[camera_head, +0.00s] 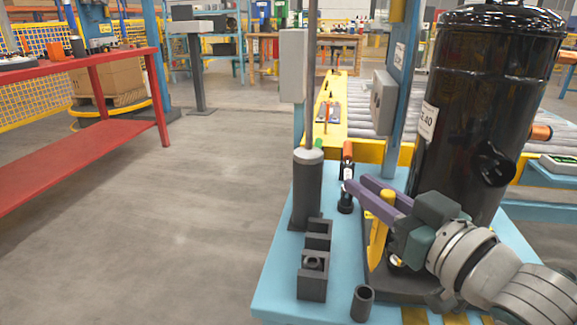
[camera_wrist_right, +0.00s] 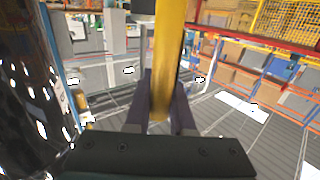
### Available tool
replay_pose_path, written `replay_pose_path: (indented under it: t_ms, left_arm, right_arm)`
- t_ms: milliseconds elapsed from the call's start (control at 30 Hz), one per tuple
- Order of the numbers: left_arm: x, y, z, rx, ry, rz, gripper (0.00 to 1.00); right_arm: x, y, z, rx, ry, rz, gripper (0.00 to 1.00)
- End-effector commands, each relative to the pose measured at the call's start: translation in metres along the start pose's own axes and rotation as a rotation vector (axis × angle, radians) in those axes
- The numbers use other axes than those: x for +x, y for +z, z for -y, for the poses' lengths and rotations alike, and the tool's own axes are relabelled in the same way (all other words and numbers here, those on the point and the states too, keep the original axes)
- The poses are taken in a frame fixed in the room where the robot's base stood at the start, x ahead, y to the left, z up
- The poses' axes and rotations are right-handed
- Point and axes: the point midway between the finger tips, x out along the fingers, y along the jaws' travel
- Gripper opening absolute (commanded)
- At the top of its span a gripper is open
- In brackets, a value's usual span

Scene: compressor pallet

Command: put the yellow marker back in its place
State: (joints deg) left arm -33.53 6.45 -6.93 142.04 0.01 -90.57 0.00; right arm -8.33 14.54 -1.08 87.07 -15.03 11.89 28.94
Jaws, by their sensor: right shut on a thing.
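My right gripper (camera_head: 359,184), with purple fingers, comes in from the right over the blue bench top. It is shut on the yellow marker (camera_head: 377,236), which hangs roughly upright and slightly tilted above the bench. In the right wrist view the marker (camera_wrist_right: 168,62) stands between the two fingers (camera_wrist_right: 162,110). A small dark open cup (camera_head: 362,303) stands at the bench's front edge, apart from the marker. Which spot belongs to the marker cannot be told. My left gripper is not in view.
A large black compressor (camera_head: 455,120) stands close behind my right gripper. A dark cylinder on a base (camera_head: 307,190), dark blocks (camera_head: 314,262) and an orange-topped black tool (camera_head: 347,175) stand on the blue bench (camera_head: 283,285). A blue post (camera_head: 400,95) rises behind.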

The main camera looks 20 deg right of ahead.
Motion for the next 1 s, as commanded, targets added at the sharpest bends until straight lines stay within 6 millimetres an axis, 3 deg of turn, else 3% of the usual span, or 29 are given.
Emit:
replay_pose_path:
  t_ms: [367, 733, 1000]
  left_arm:
    - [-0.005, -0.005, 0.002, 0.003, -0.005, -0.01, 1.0]
    - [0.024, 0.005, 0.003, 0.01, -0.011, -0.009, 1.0]
    - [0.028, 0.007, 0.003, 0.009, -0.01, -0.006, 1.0]
  right_arm:
    - [0.0, -0.001, 0.0, -0.001, 0.001, 0.001, 0.0]
    - [0.001, 0.035, 0.0, 0.0, 0.001, 0.0, 0.0]
    - [0.001, 0.04, 0.0, 0.0, 0.0, -0.001, 0.0]
